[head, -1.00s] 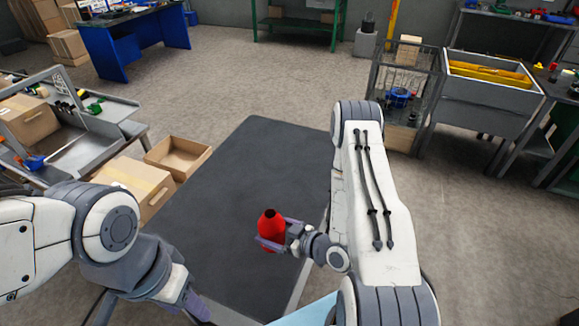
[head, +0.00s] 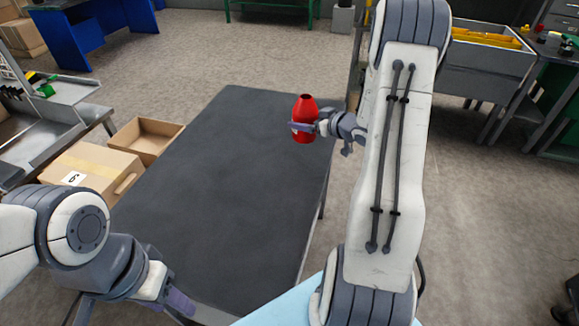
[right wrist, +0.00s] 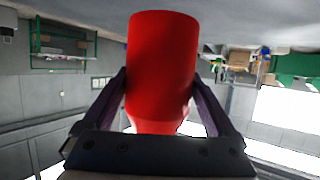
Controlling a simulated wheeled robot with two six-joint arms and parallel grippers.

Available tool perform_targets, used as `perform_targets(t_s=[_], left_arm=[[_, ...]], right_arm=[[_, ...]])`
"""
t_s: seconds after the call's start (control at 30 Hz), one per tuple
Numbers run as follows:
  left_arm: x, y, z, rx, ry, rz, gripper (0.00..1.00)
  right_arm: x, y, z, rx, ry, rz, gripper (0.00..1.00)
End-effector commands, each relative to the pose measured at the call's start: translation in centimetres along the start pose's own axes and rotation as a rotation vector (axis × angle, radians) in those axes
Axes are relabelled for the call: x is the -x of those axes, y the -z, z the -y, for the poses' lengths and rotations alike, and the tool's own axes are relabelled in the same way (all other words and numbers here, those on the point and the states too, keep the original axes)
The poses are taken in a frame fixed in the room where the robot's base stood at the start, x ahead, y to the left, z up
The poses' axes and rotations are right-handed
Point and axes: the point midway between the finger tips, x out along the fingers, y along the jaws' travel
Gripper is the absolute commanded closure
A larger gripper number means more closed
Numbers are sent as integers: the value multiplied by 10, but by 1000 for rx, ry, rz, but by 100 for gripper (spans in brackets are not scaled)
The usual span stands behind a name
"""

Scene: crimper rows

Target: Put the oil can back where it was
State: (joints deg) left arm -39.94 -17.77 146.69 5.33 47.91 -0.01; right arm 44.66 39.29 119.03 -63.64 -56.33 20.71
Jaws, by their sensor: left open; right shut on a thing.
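The red oil can (head: 305,118) is upright in my right gripper (head: 303,127), over the far right part of the dark table (head: 215,190). I cannot tell whether its base touches the table top. In the right wrist view the red can (right wrist: 162,65) fills the middle, with the fingers of my right gripper (right wrist: 162,105) closed on both its sides. My left gripper (head: 180,303) is at the lower left, by the near edge of the table, with nothing seen in it; its fingertips are partly hidden.
The dark table top is otherwise bare. An open cardboard box (head: 148,138) and a closed carton (head: 88,172) stand left of the table. A grey bench (head: 55,125) is further left. A grey cabinet with yellow items (head: 485,60) stands at the back right.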

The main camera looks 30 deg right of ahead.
Motion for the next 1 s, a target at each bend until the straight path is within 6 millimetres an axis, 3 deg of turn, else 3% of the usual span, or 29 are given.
perform_targets(t_s=[0.03, 0.2, 0.37, 0.47, 0.8, 1.0], left_arm=[[-19, -1, 1, 0, 0, 0, 50], [-37, -2, 3, 0, 0, 0, 50], [-43, -2, 3, 0, 0, 0, 50], [-47, -2, 3, 0, 0, 0, 50], [-64, -3, 5, 0, 0, 0, 50], [-68, -4, 5, 0, 0, 0, 50]], right_arm=[[2, 2, -18, -4, -39, -7, 79], [18, 24, -56, -47, -126, -4, 79], [24, 33, -67, -68, -161, -2, 79], [18, 28, -56, -74, -163, 0, 79], [-25, -2, 12, -73, -159, 1, 79], [-38, -11, 34, -72, -162, 0, 79]])
